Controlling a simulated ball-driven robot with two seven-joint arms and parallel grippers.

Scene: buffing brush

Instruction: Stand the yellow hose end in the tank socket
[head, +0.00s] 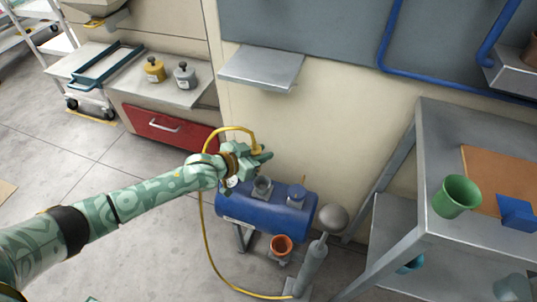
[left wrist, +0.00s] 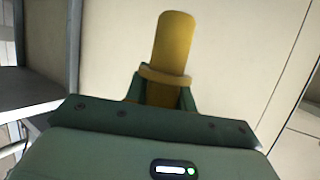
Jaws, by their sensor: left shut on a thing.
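My left gripper (head: 262,155) is shut on the yellow hose end, just above and behind the blue tank (head: 250,212). In the left wrist view the hose end (left wrist: 173,45) is a yellow cylinder with a collar (left wrist: 165,76), gripped between the green fingers (left wrist: 160,92). The yellow hose (head: 205,235) loops over the gripper and hangs down to the floor. A grey socket (head: 262,187) stands on top of the tank, below the gripper and apart from it. My right gripper is not in view.
A metal bench (head: 460,110) with a green cup (head: 457,196) is at right. A wall shelf (head: 262,68) is above; a red drawer (head: 168,130) is behind left.

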